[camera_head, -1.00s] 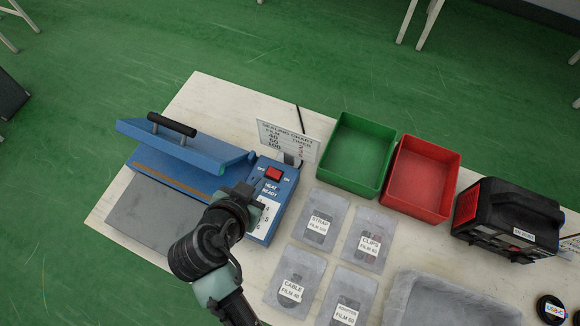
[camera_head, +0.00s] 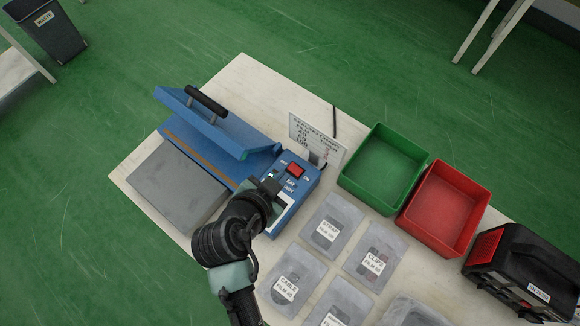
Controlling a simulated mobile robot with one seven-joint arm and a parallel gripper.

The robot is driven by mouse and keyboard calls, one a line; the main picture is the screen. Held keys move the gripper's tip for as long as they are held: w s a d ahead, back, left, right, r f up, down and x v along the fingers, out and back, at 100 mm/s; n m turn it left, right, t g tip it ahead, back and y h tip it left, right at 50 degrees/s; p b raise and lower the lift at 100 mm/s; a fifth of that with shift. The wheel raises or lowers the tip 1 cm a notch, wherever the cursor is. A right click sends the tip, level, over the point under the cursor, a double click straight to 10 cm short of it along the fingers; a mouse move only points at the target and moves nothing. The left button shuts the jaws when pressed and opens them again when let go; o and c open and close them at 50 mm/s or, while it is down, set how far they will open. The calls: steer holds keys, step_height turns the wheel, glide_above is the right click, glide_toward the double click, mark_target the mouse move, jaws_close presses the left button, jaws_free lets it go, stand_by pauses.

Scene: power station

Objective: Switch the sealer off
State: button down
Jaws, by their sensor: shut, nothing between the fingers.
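The blue sealer (camera_head: 222,132) stands on the table with its lid raised and a black handle on top. Its control panel is at the right end, with a red rocker switch (camera_head: 295,169) between the OFF and ON labels. A small green light shows on the panel left of the switch. My gripper (camera_head: 272,184) is shut and empty over the lower part of the panel, just below the switch. It hides part of the panel's text and dial area. I cannot tell whether it touches the panel.
A sealing chart sign (camera_head: 315,143) stands just behind the panel. A green bin (camera_head: 383,168) and a red bin (camera_head: 444,208) are to the right. Several labelled pouches lie in front of them. A black device (camera_head: 522,270) is at the far right.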

glide_above(294, 165)
steer(key=s, duration=0.3)
step_height(294, 165, down, 6)
steer(key=shift+a+r+p, duration=0.1)
steer(key=shift+p, duration=0.3)
steer(key=shift+a+f, duration=0.15)
steer(key=shift+f, duration=0.45)
steer(key=shift+a+f, duration=0.15)
steer(key=shift+f, duration=0.4)
steer(key=shift+w+a+f, duration=0.15)
steer(key=shift+f, duration=0.65)
